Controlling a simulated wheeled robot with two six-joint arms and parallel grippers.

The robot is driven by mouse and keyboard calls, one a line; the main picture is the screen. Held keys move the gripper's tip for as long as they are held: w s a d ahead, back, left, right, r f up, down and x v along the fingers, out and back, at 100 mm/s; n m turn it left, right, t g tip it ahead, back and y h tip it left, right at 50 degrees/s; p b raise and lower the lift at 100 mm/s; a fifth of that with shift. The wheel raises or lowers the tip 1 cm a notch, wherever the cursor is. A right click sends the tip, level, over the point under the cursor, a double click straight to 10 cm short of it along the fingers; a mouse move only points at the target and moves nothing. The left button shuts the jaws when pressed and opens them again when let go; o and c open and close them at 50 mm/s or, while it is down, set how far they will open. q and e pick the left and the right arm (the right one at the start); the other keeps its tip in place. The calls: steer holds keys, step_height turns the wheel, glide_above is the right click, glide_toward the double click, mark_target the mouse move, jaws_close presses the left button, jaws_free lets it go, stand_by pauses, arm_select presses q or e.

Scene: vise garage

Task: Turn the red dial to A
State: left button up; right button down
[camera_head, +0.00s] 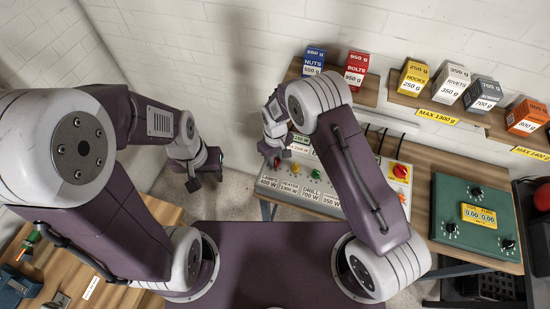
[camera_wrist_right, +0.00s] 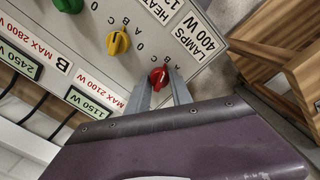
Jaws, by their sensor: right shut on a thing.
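The red dial (camera_wrist_right: 159,77) sits on the grey control panel (camera_wrist_right: 110,65) by the "LAMPS 400 W" label, with the letters O, A, B and C around it. In the head view the dial (camera_head: 277,162) is small beneath my right wrist. My right gripper (camera_wrist_right: 162,84) has both fingers at the dial, one on each side, and is shut on it. I cannot read for sure which letter the dial points to. My left gripper (camera_head: 207,172) hangs in free air left of the panel. Its jaw opening is unclear.
A yellow dial (camera_wrist_right: 118,42) and a green dial (camera_wrist_right: 69,4) stand beside the red one. A red knob on yellow (camera_head: 400,172) is at the panel's right. A green box (camera_head: 475,215) stands further right. Weighted boxes, such as the blue NUTS box (camera_head: 313,61), line the shelves.

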steer(key=shift+d+m, duration=0.1)
steer(key=shift+m, duration=0.3)
steer(key=m+b, duration=0.1)
steer(key=m, duration=0.1)
steer(key=shift+f+m, duration=0.1)
steer(key=shift+m, duration=0.2)
steer(key=shift+m+b, duration=0.5)
steer(key=shift+m, duration=1.7)
steer(key=c, duration=1.1)
jaws_free()
steer(key=shift+s, duration=0.1)
steer(key=shift+c, duration=0.2)
steer(key=shift+r, duration=0.2)
